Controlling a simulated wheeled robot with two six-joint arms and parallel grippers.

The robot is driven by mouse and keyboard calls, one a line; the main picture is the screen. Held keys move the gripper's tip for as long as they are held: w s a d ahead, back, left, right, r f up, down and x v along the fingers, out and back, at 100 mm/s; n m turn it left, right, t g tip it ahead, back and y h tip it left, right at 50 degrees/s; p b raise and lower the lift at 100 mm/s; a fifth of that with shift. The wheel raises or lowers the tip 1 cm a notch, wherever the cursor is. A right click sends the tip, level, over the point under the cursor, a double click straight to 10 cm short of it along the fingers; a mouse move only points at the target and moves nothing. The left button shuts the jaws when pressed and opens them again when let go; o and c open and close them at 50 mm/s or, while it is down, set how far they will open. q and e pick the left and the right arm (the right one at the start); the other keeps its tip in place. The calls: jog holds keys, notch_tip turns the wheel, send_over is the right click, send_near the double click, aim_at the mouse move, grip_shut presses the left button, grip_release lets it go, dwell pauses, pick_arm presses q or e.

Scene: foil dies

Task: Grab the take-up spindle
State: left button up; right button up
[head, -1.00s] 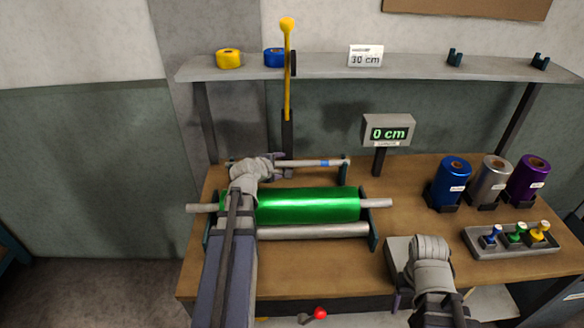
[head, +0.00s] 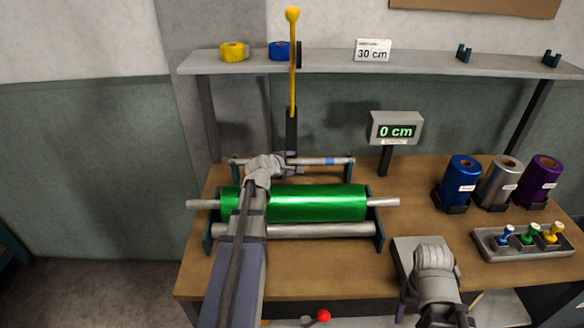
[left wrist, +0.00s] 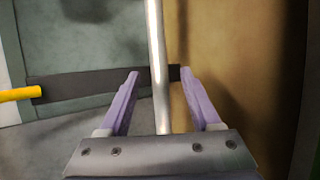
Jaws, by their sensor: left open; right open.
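The take-up spindle (head: 338,161), a thin pale rod with a blue band, lies across its stand behind the green foil roll (head: 318,203). My left gripper (head: 287,158) is at the left half of the spindle, and its hand hides part of the rod. In the left wrist view the spindle (left wrist: 155,40) runs between the two open purple fingers of my left gripper (left wrist: 160,72), with a gap visible on each side. My right gripper (head: 403,302) is low at the front right, away from the spindle; its fingers are mostly hidden.
A yellow-handled lever (head: 292,65) stands upright just behind the spindle. A grey roller (head: 320,230) lies in front of the green roll. A display (head: 396,130) reads 0 cm. Blue, silver and purple rolls (head: 500,183) and a stamp tray (head: 530,243) are at the right.

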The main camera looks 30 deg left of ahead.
pick_arm(q)
jog(key=shift+x, duration=0.8)
jog(key=shift+r, duration=0.1)
jog(key=shift+s, duration=0.1)
grip_shut()
dwell(0.6)
